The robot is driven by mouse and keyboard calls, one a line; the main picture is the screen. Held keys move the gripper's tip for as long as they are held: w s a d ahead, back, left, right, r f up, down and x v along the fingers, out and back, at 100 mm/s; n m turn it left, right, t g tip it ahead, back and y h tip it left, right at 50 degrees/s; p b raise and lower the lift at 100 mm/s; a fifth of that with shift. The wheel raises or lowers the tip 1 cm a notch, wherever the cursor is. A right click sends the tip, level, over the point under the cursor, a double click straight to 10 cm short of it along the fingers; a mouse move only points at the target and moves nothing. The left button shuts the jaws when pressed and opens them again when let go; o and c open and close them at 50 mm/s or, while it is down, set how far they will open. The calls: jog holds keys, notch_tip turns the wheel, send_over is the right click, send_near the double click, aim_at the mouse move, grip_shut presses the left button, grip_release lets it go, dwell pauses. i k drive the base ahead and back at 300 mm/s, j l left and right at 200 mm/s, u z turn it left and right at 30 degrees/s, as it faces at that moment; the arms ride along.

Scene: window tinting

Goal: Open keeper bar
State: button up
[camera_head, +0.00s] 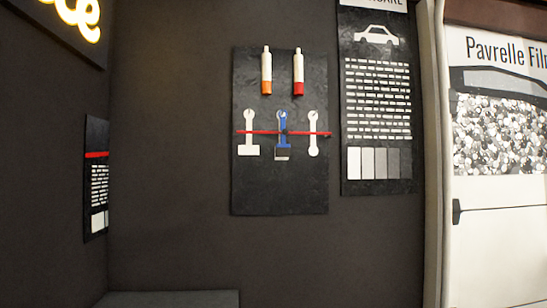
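The keeper bar (262,132) is a thin red bar. It lies level across the lower half of a dark tool board (279,190) on the wall, in front of the hanging tools. Its right end reaches slightly past the board's right edge. Behind it hang a white scraper-like tool (249,149) at the left, a blue-handled tool (283,142) in the middle and a white wrench-like tool (313,148) at the right. A small dark spot shows on the bar near the middle tool. My gripper is not in view.
An orange-ended tube (266,72) and a red-ended tube (298,73) are above the bar. A car-care poster (377,120) is close at the right. A grey ledge (170,299) stands below left. A printed white panel (500,220) is at far right.

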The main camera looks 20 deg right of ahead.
aim_at(285, 132)
jog(key=i+l, duration=0.5)
jog(key=i, duration=0.15)
jog(key=i+l, duration=0.5)
jog(key=i, duration=0.2)
jog(key=i+l, duration=0.5)
jog(key=i, duration=0.15)
